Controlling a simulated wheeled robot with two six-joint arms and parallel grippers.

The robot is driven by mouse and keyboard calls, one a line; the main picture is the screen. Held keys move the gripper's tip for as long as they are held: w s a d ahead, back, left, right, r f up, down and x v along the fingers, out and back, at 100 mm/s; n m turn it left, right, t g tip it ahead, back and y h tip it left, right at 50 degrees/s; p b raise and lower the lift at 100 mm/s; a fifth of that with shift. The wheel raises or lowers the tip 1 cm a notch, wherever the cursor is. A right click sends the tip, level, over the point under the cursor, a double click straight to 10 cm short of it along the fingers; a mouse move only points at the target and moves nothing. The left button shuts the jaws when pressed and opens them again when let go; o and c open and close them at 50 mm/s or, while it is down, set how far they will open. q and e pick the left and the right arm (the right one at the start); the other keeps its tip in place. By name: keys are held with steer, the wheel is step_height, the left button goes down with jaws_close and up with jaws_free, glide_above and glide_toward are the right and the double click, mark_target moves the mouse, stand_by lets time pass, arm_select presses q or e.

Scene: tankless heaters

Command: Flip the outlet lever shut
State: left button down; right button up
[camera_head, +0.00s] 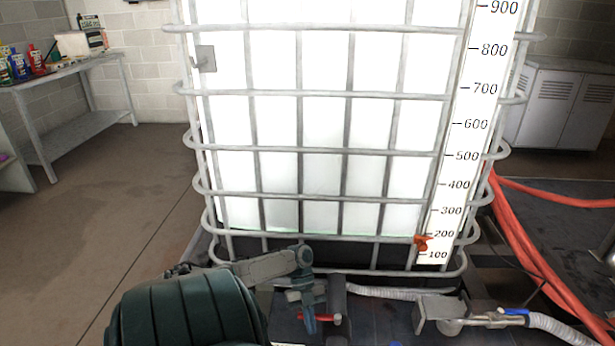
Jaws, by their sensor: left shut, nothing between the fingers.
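A white tank (320,120) in a grey pipe cage stands in the middle of the head view. A red lever-like bar (325,317) shows low in front of the tank, by a dark outlet fitting (338,296). A blue-handled lever (514,311) lies along a hose fitting at lower right. I cannot tell for certain which one is the outlet lever. My left gripper (310,324) is shut and empty, pointing down beside the red bar. Whether it touches the bar is unclear. My right gripper is not in view.
A numbered scale (465,150) with a red marker (422,243) runs up the tank's right side. A pale ribbed hose (395,293) runs low in front. Red hoses (530,250) lie right. A bench (75,85) with bottles stands left; floor there is clear.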

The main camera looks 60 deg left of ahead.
arm_select(q)
steer(key=w+a+r, duration=0.3)
steer(key=a+r, duration=0.2)
steer(key=r, duration=0.2)
steer(key=shift+w+a+r, duration=0.15)
steer(key=shift+w+a, duration=0.2)
